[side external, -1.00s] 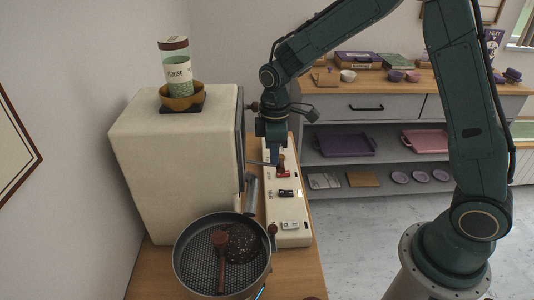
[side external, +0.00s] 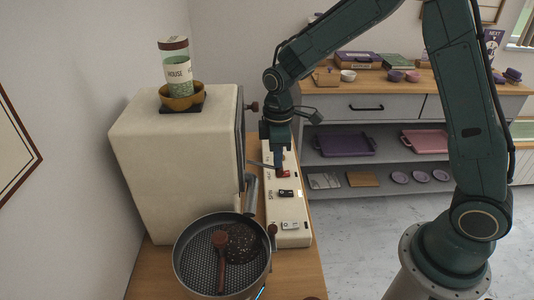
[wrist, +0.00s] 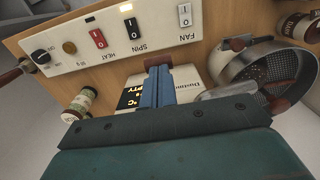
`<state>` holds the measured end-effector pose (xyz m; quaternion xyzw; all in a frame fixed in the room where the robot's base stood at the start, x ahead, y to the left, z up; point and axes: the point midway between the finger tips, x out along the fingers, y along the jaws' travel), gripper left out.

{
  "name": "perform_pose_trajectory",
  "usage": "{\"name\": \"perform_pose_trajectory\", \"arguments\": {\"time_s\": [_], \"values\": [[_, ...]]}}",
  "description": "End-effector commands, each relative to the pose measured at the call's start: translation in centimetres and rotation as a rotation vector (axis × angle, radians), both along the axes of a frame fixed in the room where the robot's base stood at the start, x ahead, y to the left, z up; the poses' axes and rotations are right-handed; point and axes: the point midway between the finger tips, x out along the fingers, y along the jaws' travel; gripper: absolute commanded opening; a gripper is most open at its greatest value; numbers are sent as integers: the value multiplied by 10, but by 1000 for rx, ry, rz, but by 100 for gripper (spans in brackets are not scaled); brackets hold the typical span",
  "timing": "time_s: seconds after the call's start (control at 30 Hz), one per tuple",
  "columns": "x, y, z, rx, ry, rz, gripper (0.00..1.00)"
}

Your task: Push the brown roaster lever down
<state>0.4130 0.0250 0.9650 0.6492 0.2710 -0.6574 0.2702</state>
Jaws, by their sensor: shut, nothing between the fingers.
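The beige roaster (side external: 170,150) stands on the wooden counter. A thin metal lever (side external: 261,165) sticks out from its right side towards the switch panel (side external: 286,210), its outer end slightly lower. A brown grip (wrist: 158,61) shows at my fingertips in the wrist view and looks like the lever's end; in the side view my fingers hide it. My gripper (side external: 279,165) points down with its blue fingers closed, nothing between them. The fingertips are at or against the lever's outer end; exact contact is hard to tell.
The panel carries the red HEAT switch (wrist: 98,38), black SPIN switch (wrist: 132,29) and white FAN switch (wrist: 185,15) close to my fingers. A round perforated pan (side external: 190,286) with a brown scoop (side external: 221,245) sits in front. A jar (side external: 175,66) stands in a bowl on the roaster.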

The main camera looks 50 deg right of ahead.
Motion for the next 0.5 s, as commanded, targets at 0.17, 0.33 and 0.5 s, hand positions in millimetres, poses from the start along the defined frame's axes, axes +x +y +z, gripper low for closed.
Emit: {"name": "perform_pose_trajectory", "arguments": {"time_s": [0.17,0.33,0.5], "values": [[1,0,6,1,-5,0,0],[2,0,7,1,-6,0,0],[2,0,12,1,-9,0,0]]}}
